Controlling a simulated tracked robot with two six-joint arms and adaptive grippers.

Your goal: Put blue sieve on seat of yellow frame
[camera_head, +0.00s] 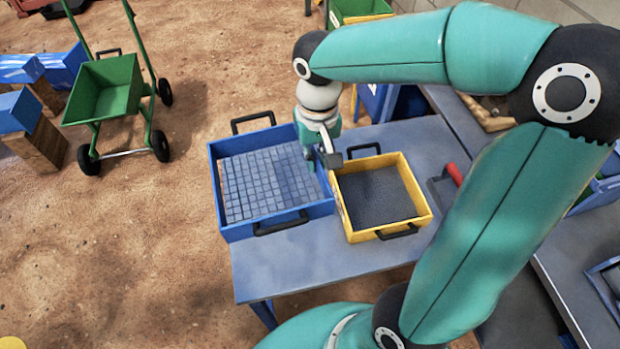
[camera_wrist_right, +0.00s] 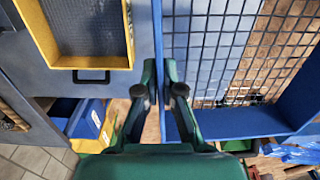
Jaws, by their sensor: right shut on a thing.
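The blue sieve (camera_head: 262,225), a square box with a grid bottom and black handles, is at the table's left side, part of it beyond the table edge. I cannot tell if it touches the table. My right gripper (camera_head: 328,158) is shut on its right wall; the wrist view shows the wall (camera_wrist_right: 158,45) between the fingers (camera_wrist_right: 160,88). A yellow-walled tray with fine dark mesh (camera_head: 385,237) stands just right of it, also in the wrist view (camera_wrist_right: 130,35). I cannot tell whether this is the yellow frame; no seat is clearly visible. My left gripper is out of view.
The blue-grey table (camera_head: 320,257) has bare room in front of both boxes. A green cart (camera_head: 107,88) and wooden blocks with blue tops (camera_head: 38,148) stand left on sandy ground. A red-handled tool (camera_head: 455,174) lies right of the yellow tray.

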